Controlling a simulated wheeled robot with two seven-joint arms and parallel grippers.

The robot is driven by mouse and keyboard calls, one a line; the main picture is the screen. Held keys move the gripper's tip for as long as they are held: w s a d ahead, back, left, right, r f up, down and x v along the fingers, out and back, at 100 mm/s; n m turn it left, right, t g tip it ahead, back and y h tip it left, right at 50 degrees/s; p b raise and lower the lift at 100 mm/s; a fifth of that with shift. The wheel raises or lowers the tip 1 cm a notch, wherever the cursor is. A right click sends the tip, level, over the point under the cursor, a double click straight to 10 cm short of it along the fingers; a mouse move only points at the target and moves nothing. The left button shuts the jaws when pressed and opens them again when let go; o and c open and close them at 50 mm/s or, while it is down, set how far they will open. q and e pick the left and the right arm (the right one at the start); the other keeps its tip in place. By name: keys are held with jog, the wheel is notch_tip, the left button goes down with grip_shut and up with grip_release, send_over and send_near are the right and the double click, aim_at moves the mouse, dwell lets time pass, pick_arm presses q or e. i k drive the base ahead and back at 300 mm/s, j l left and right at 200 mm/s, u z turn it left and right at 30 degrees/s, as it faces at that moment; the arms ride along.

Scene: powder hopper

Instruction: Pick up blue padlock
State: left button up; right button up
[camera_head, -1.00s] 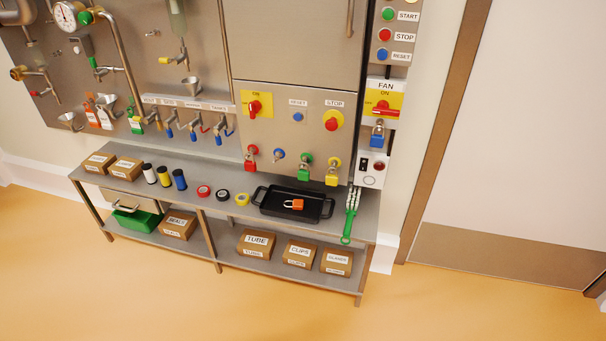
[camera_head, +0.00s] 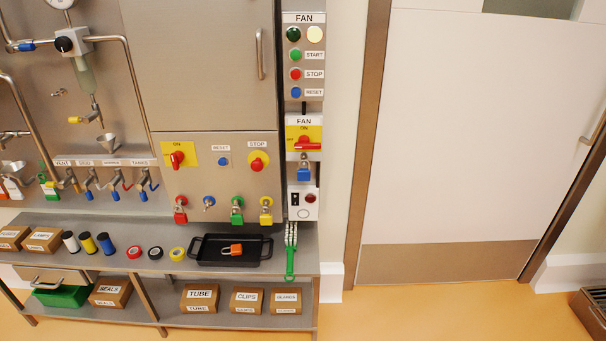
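The blue padlock (camera_head: 304,170) hangs on the FAN switch at the right side of the panel, just below the red handle (camera_head: 309,144) on its yellow plate. Its shackle goes up toward the switch. Neither of my grippers shows in the head view.
Below is a shelf with a black tray (camera_head: 205,259) holding an orange padlock (camera_head: 232,250). A door (camera_head: 465,150) stands right.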

aim_at(304, 174)
jog(key=z, duration=0.3)
jog(key=i+j+z, duration=0.15)
jog(key=z, duration=0.15)
jog(key=i+j+z, duration=0.15)
jog(key=j+z, duration=0.15)
jog(key=j, duration=0.15)
jog(key=i+j, duration=0.15)
jog(key=j, duration=0.25)
jog(key=i+j+z, duration=0.1)
jog(key=j, duration=0.35)
jog(key=i+j+z, duration=0.1)
jog(key=j, duration=0.3)
jog(key=i+j, duration=0.15)
jog(key=j, duration=0.3)
jog(key=i+j+z, duration=0.1)
jog(key=j, duration=0.35)
